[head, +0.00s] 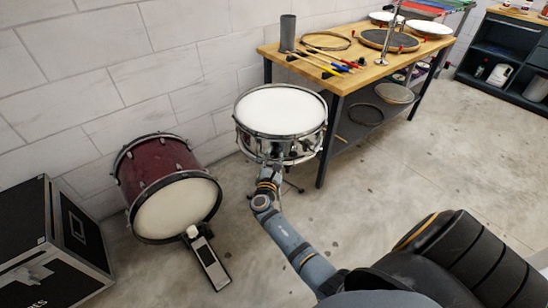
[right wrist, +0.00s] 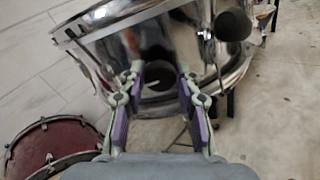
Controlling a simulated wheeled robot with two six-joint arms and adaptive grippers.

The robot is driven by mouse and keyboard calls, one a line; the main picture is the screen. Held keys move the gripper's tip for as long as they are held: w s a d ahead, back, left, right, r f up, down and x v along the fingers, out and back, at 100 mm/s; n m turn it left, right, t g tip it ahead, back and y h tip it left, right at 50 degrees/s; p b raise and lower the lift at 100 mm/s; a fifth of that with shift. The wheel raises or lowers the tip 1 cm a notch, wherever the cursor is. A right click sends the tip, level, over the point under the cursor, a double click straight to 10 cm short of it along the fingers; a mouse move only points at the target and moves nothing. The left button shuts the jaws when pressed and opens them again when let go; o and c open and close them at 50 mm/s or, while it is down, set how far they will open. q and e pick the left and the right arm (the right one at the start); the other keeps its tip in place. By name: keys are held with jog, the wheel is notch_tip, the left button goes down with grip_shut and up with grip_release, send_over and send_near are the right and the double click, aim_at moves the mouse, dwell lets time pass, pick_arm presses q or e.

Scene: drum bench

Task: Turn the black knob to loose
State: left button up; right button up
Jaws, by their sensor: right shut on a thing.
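The snare drum (head: 281,112) has a white head and a chrome shell, and stands on a low stand in the middle of the head view. Its shell (right wrist: 105,48) fills the top of the right wrist view. My right gripper (head: 270,168) is at the near side of the shell. In the right wrist view my right gripper (right wrist: 161,75) has its fingers on either side of a dark part at the shell, the black knob (right wrist: 158,76), and is shut on it. The knob's edges blend with dark reflections, so its setting cannot be read. My left gripper is not in view.
A red bass drum (head: 160,165) with a pedal (head: 208,262) stands to the left, beside a black case (head: 45,240). A wooden workbench (head: 345,75) with tools and drum parts is behind right. The floor on the right is clear.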

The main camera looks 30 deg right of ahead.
jog(key=shift+f, duration=0.1)
jog(key=o, duration=0.9)
jog(key=shift+o, duration=1.1)
jog(key=shift+s+a, duration=0.1)
jog(key=shift+a, duration=0.05)
jog(key=v, duration=0.7)
jog(key=shift+s, duration=0.15)
